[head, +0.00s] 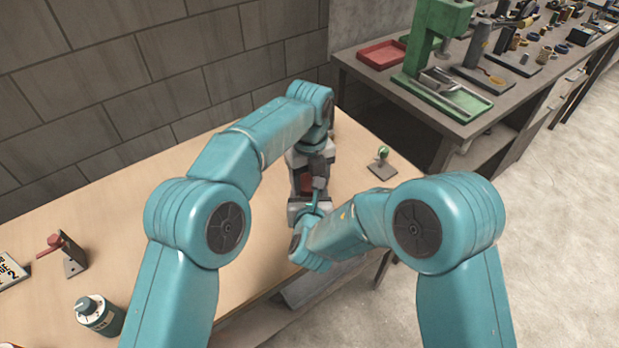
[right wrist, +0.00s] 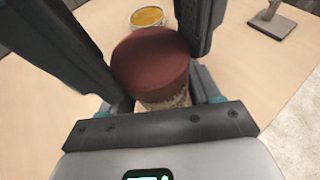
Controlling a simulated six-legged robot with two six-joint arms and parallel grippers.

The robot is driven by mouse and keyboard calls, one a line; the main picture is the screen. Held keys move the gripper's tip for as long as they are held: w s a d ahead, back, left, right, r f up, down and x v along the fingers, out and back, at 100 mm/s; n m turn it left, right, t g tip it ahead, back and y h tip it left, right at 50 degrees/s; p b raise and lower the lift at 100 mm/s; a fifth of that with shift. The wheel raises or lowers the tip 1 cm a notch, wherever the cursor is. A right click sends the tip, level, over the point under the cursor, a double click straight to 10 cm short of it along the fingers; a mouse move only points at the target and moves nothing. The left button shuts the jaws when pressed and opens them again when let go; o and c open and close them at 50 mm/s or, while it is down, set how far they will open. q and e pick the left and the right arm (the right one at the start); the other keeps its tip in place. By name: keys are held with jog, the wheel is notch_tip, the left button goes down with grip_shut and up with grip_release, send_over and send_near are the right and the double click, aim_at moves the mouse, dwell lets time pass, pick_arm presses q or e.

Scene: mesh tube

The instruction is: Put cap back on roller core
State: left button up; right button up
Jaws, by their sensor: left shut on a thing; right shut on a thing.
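A dark red round cap (right wrist: 150,62) lies between my right gripper's fingers in the right wrist view. A pale, grainy part (right wrist: 165,102), apparently the roller core, shows just below it. I cannot tell whether the two touch or how they are seated. In the head view a small dark red patch (head: 308,184) shows between my grippers. My left gripper (head: 317,172) points down there, shut on a piece mostly hidden by its own fingers. My right gripper (head: 308,208) is close below and shut, its fingers mostly hidden by my right arm.
A small stand with a green ball (head: 382,164) is right of the grippers. A shallow amber dish (right wrist: 148,17) shows beyond the cap. A red-handled bracket (head: 67,254) and a teal jar (head: 99,314) stand at left. A cluttered bench (head: 400,108) is at back right. The table's left middle is clear.

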pick_arm(q)
jog(key=shift+s+a+f, duration=0.15)
jog(key=shift+a+f, duration=0.05)
jog(key=shift+f, duration=0.55)
jog(key=o, duration=0.8)
notch_tip(320, 180, up, 3)
jog(key=shift+r, duration=0.15)
jog(key=shift+d+r, duration=0.1)
jog(key=shift+r, duration=0.5)
jog(key=c, duration=1)
jog(key=shift+f, duration=0.15)
